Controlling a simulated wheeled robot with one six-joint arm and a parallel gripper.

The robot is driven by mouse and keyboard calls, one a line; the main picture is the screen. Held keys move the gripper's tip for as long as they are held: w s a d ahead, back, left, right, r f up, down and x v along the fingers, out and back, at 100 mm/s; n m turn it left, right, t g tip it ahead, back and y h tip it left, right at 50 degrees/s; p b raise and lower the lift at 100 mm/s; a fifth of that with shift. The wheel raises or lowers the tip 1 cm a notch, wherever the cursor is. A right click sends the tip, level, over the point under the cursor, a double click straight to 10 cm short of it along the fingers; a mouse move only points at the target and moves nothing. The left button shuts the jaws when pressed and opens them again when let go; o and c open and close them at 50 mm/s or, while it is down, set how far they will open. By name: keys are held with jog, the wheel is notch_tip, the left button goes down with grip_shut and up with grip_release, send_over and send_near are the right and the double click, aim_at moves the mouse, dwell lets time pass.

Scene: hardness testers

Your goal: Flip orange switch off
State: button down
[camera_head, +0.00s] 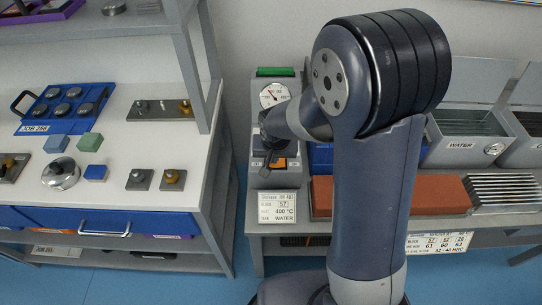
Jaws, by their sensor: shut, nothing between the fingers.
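The orange switch (279,162) is a small orange patch low on the front of a grey tester (287,178) that has a round dial (273,95) and a green strip (275,71) on top. My gripper (266,171) is dark, shut and empty, right in front of the tester just left of the orange switch. It covers part of the tester's front. I cannot tell whether it touches the switch, nor which way the switch is set.
A white bench (110,190) on the left holds blue and green blocks, a round metal pot (61,173) and weights on plates. A brown-red slab (440,190) and a WATER bin (465,150) are on the right. Blue floor shows between the benches.

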jog(key=shift+d+r, duration=0.15)
jog(key=shift+d, duration=0.25)
jog(key=shift+r+p, duration=0.55)
jog(key=shift+r, duration=0.05)
jog(key=a+p+v, duration=0.2)
jog(key=a+v, duration=0.1)
jog(key=v, duration=0.9)
jog(key=shift+w+r, duration=0.35)
jog(key=shift+d+f, duration=0.1)
jog(key=shift+f, duration=0.05)
jog(key=x, duration=0.3)
jog(key=d+b+x, duration=0.1)
jog(key=x, duration=0.6)
jog(key=shift+d, duration=0.4)
jog(key=shift+s+b, duration=0.1)
jog(key=shift+b, duration=0.9)
jog(key=shift+p+v, duration=0.5)
jog(key=shift+v, duration=1.7)
